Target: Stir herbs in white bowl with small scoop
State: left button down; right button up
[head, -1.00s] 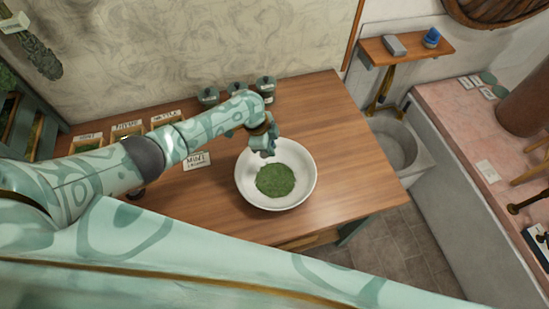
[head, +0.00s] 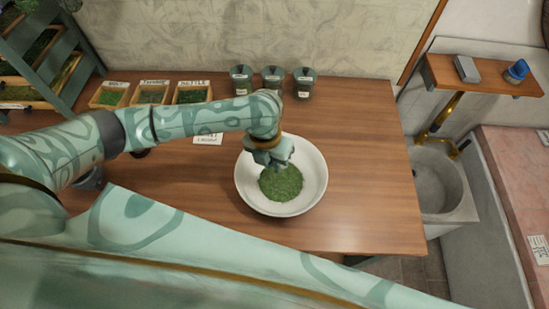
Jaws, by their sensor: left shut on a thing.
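The white bowl (head: 309,203) stands on the wooden table. A round heap of chopped green herbs (head: 284,187) lies on its bottom. My left gripper (head: 274,162) is over the back left part of the bowl, right above the far edge of the herbs, pointing down. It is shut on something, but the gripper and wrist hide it. The small scoop cannot be made out. My right gripper is not in view.
Several labelled wooden boxes of herbs, such as this one (head: 192,93), stand at the back left. Three lidded jars (head: 272,80) stand behind the bowl. A white card (head: 208,139) lies left of the bowl. The wooden table (head: 370,170) is clear on the right; a stone basin (head: 443,185) lies beyond.

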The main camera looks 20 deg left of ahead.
pick_arm(q)
jog(key=shift+f, duration=0.15)
jog(key=shift+w+d+f+b, duration=0.1)
jog(key=shift+d+f+b, duration=0.1)
jog(key=shift+f+b, duration=0.6)
jog(key=shift+a+f+b, duration=0.1)
jog(key=shift+f+b, duration=0.45)
jog(key=shift+b, duration=0.25)
jog(key=shift+f+b, duration=1.95)
jog(key=shift+f, duration=1.75)
jog(key=shift+f, duration=0.25)
jog(key=c, duration=0.9)
grip_release()
